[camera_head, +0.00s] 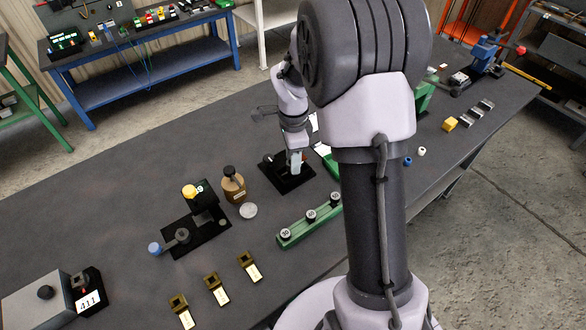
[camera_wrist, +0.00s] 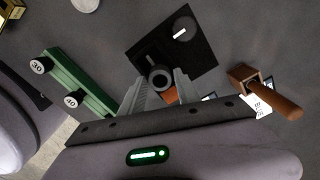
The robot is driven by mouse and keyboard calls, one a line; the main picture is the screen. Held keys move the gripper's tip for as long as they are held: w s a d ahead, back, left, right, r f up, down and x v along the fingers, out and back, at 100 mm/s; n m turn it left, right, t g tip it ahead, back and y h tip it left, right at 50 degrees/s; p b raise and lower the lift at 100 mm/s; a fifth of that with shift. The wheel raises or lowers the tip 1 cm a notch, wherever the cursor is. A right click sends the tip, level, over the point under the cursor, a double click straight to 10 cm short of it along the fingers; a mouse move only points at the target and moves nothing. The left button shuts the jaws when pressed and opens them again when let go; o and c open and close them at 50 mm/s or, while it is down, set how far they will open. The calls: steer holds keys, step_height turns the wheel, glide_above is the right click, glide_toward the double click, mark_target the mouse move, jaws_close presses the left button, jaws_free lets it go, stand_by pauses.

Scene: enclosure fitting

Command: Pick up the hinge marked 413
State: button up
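Three brass hinges with pale tags lie in a row near the front of the table in the head view: a left one (camera_head: 181,310), a middle one (camera_head: 215,288) and a right one (camera_head: 249,267). Their tag numbers are too small to read, so I cannot tell which is 413. A brass piece (camera_wrist: 11,13) is cut off at the top left corner of the wrist view. My gripper (camera_wrist: 160,80) appears open, its fingers apart over a black plate (camera_wrist: 194,50) with a dark round post between them.
A green rail (camera_head: 290,235) with numbered knobs stands right of the hinges. A brown bottle (camera_head: 234,186) and a black fixture (camera_head: 200,238) stand behind them. A card marked 411 (camera_head: 90,302) is on a black block beside a grey box (camera_head: 38,308). A brown-handled tool (camera_wrist: 275,97) lies right of my gripper.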

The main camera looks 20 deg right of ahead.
jaws_close()
